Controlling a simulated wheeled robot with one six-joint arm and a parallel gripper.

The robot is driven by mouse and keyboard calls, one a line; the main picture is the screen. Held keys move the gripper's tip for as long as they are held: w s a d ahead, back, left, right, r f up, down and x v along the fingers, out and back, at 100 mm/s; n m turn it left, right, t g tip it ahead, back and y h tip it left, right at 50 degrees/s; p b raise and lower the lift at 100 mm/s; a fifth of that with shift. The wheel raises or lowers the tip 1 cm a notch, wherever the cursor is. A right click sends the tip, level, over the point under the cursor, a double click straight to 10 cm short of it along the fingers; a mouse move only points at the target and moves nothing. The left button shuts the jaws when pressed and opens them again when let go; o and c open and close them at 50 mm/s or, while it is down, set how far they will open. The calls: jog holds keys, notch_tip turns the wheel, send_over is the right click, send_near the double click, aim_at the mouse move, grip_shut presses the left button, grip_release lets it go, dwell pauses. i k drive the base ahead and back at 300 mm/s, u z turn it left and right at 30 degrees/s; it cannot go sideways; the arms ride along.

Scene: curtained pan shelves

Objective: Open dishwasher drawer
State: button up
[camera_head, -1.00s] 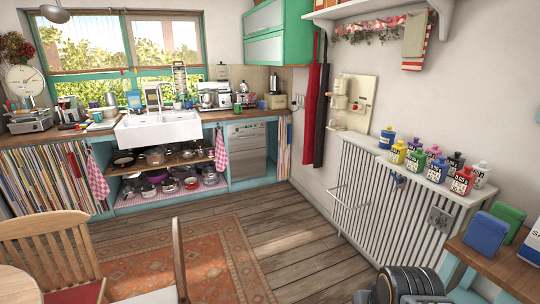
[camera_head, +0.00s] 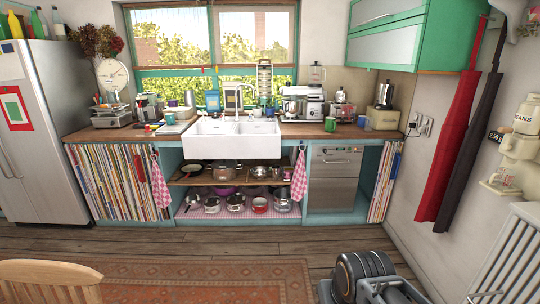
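The dishwasher (camera_head: 334,180) is a grey metal front set under the wooden counter, right of the sink and shelves. It has a control strip at the top with a handle below it, and it looks shut. Part of my arm (camera_head: 366,276) shows at the bottom right, well short of the dishwasher. My gripper cannot be made out in this view.
Open pan shelves (camera_head: 238,172) under the white sink (camera_head: 232,138) stand left of the dishwasher. A patterned rug (camera_head: 200,283) and a wooden chair (camera_head: 50,275) are in front. Bare floorboards (camera_head: 290,240) lie before the dishwasher. A white radiator (camera_head: 515,255) is at the right wall.

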aim_at(329, 151)
jog(key=z, duration=0.05)
jog(key=i, duration=2.3)
jog(key=z, duration=0.45)
jog(key=i, duration=1.9)
jog(key=z, duration=0.4)
